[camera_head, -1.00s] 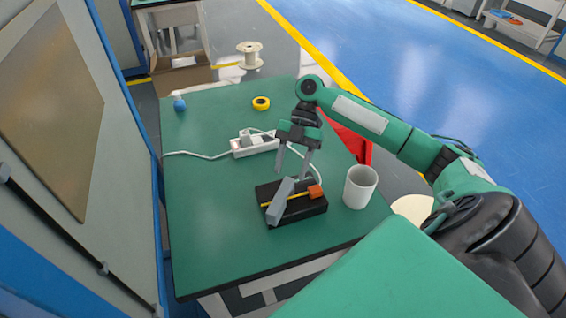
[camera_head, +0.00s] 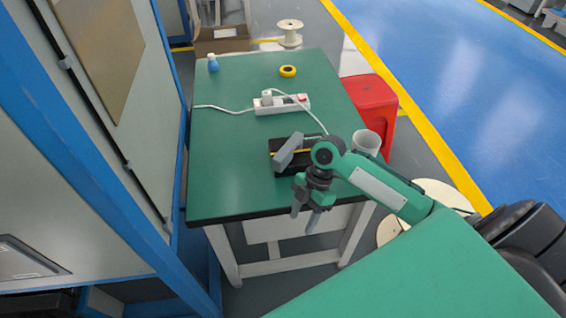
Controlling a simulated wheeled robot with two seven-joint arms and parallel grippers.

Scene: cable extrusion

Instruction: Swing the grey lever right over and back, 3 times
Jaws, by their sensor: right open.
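The grey lever (camera_head: 287,152) sits on the black box (camera_head: 281,167) on the green table. It leans across the left part of the box, with its upper end up and to the right. My right gripper (camera_head: 305,217) is open and empty. It points down near the table's front edge, in front of the box and apart from the lever. My right arm hides the right part of the box. My left gripper is not in view.
A white cup (camera_head: 366,142) stands right of the box, partly behind my arm. A white power strip (camera_head: 282,104) with its cable lies behind. Yellow tape (camera_head: 288,71) and a blue bottle (camera_head: 213,63) are farther back. The green table's left half (camera_head: 225,165) is clear.

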